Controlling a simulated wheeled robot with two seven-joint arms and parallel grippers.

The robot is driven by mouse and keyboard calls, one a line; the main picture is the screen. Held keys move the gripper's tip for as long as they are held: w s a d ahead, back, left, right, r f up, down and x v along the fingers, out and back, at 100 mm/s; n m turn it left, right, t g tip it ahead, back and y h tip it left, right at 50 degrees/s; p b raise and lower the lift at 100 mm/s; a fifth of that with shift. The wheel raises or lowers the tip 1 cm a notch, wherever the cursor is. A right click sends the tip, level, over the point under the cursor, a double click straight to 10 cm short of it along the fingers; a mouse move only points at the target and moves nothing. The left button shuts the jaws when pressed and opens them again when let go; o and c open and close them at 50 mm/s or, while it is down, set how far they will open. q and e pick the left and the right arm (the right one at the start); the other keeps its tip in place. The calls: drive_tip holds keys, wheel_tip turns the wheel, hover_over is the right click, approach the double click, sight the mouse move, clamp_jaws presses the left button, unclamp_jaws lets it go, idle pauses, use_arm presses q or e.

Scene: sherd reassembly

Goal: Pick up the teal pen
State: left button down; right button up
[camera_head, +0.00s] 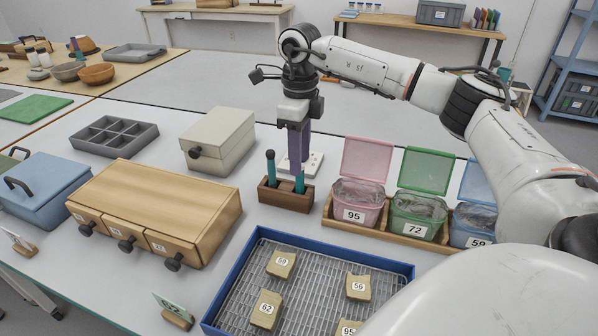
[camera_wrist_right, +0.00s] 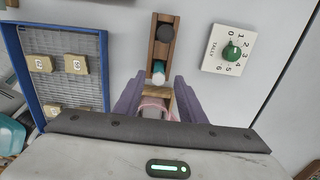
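A wooden pen holder (camera_head: 286,203) stands on the white table; it also shows in the wrist view (camera_wrist_right: 153,53). A teal pen (camera_head: 299,183) stands upright at its right end, its upper part hidden by my gripper. A second upright pen (camera_head: 271,168), with a dark top and teal lower down, stands at the left end. My right gripper (camera_head: 298,168) points down over the right end. In the wrist view its purple fingers (camera_wrist_right: 160,82) are apart, with a pale teal pen top (camera_wrist_right: 158,68) near the gap. Contact is not visible. My left gripper is not in view.
Lidded pink (camera_head: 359,197), green (camera_head: 419,215) and blue bins stand right of the holder. A blue tray (camera_head: 338,261) with numbered pieces lies in front. A white dial plate (camera_wrist_right: 228,49) is behind the holder. A beige box (camera_head: 218,140) and wooden drawers (camera_head: 155,205) stand left.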

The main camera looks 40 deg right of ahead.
sight(300, 185)
wheel_tip(300, 185, down, 5)
drive_tip(key=shift+s+a+r, duration=0.1)
drive_tip(key=shift+s+r, duration=0.05)
clamp_jaws()
